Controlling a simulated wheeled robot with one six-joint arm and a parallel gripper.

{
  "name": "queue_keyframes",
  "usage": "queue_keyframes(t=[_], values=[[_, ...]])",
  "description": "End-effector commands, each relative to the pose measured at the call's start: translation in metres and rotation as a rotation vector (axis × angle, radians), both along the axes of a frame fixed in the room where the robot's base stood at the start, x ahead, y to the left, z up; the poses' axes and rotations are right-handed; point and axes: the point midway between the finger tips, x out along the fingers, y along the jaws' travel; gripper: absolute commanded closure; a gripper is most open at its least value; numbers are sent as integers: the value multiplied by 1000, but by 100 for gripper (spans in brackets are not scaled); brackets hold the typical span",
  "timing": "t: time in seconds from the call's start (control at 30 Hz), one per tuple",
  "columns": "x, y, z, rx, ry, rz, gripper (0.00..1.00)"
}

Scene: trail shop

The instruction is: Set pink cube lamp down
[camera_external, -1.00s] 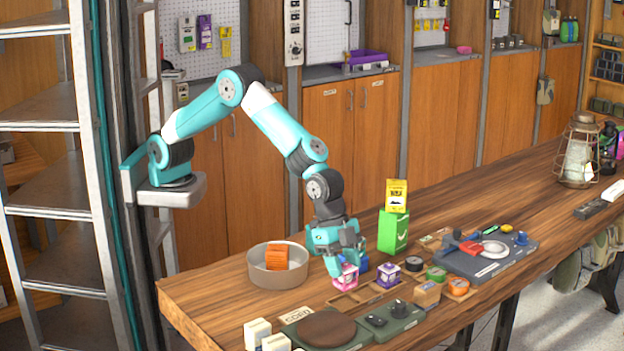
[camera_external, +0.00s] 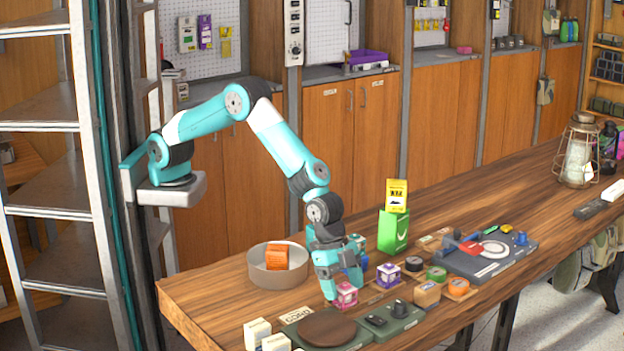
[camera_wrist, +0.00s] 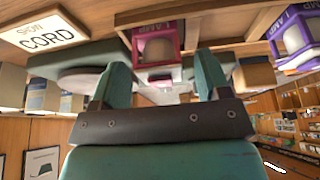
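The pink cube lamp (camera_external: 345,295) is a small pink-framed box with a pale inside. It stands low at the tabletop, by the front row of the wooden tray. In the wrist view the lamp (camera_wrist: 157,45) lies between and just beyond my fingertips, with a "LAMP" label on its frame. My gripper (camera_external: 341,285) points down over it, and its fingers also show in the wrist view (camera_wrist: 162,72). A thin gap shows beside the right finger, so the fingers look open around the lamp. The lamp's underside is hidden.
A purple cube lamp (camera_external: 388,275) stands just right. A green box (camera_external: 393,230) is behind. A round bin with an orange block (camera_external: 277,257) is left. A brown disc on a base (camera_external: 327,327) and a grey-green switch box (camera_external: 394,318) are close in front.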

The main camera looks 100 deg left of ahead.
Motion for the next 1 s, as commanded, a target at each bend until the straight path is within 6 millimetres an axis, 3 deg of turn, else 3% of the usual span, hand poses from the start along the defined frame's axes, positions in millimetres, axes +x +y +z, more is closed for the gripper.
queue_keyframes(t=[0.2,0.37,0.73,1.0], values=[[0,0,1,0,0,0,30],[-2,3,14,-1,-3,0,30],[-24,24,86,-2,-3,0,30],[-31,39,115,3,-1,14,30]])
